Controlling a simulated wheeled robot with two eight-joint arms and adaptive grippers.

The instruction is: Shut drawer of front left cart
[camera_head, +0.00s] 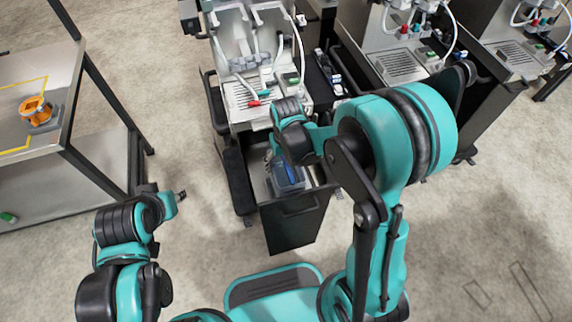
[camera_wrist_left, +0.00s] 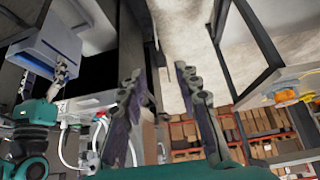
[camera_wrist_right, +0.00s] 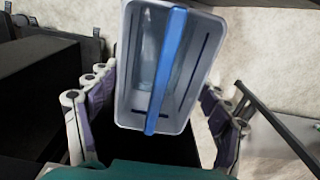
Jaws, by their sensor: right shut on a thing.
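The front left cart (camera_head: 234,165) stands in the middle of the head view with a dispenser on top. Its dark drawer (camera_head: 293,222) is pulled out toward me. A grey-blue bin (camera_head: 285,183) with a blue handle bar sits at the drawer in the head view. In the right wrist view the bin (camera_wrist_right: 193,55) lies between the fingers of my right gripper (camera_wrist_right: 160,85), which is shut on it. My right arm hides part of the drawer. My left gripper (camera_head: 178,196) is open and empty, left of the cart; its spread fingers show in the left wrist view (camera_wrist_left: 170,85).
A dispenser (camera_head: 250,80) with tubes is on the cart. More dispenser carts (camera_head: 400,62) stand to the right. A metal table (camera_head: 55,75) with an orange device (camera_head: 36,110) is at the left. The floor between table and cart is free.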

